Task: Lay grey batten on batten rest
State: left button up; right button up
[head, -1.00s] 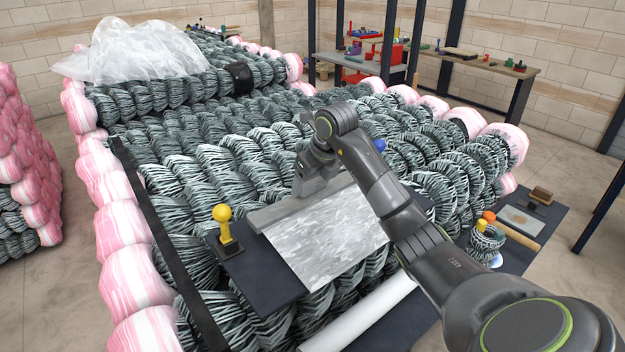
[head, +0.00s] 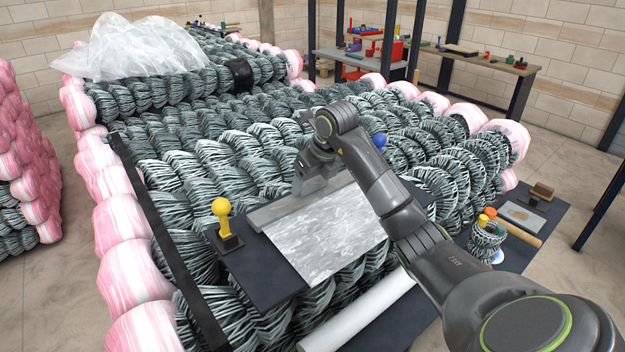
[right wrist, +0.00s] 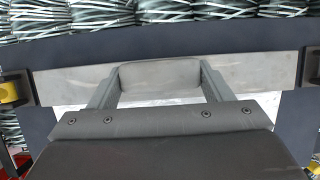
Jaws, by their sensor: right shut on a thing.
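The grey batten (head: 270,213) is a long flat bar along the far edge of a silvery sheet (head: 325,235), over a dark board (head: 258,278). My right gripper (head: 310,188) points down and is shut on the batten near its middle. In the right wrist view both fingers (right wrist: 160,85) grip the batten (right wrist: 75,80), which spans between two dark end blocks (right wrist: 18,88). I cannot tell whether it touches the board or which part is the batten rest. My left gripper is not in view.
A yellow knob (head: 222,212) on a dark base stands at the batten's left end. A blue ball (head: 379,141) shows beyond my right arm. A white roll (head: 360,315) lies in front. A dark tray (head: 545,212) with small items lies right. Striped coils surround the board.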

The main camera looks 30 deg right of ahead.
jog(key=shift+f+b, duration=0.35)
jog(key=shift+f, duration=0.15)
jog(key=o, duration=1.2)
jog(key=shift+c, duration=0.2)
jog(key=b+v, duration=0.1)
jog(key=v, duration=0.4)
jog(key=shift+s+r, duration=0.1)
jog(key=shift+r, duration=0.25)
jog(key=p+v, duration=1)
jog(key=v, duration=0.1)
jog(key=shift+r+p, duration=0.3)
jog(key=shift+r, duration=0.05)
jog(key=shift+s+f, duration=0.1)
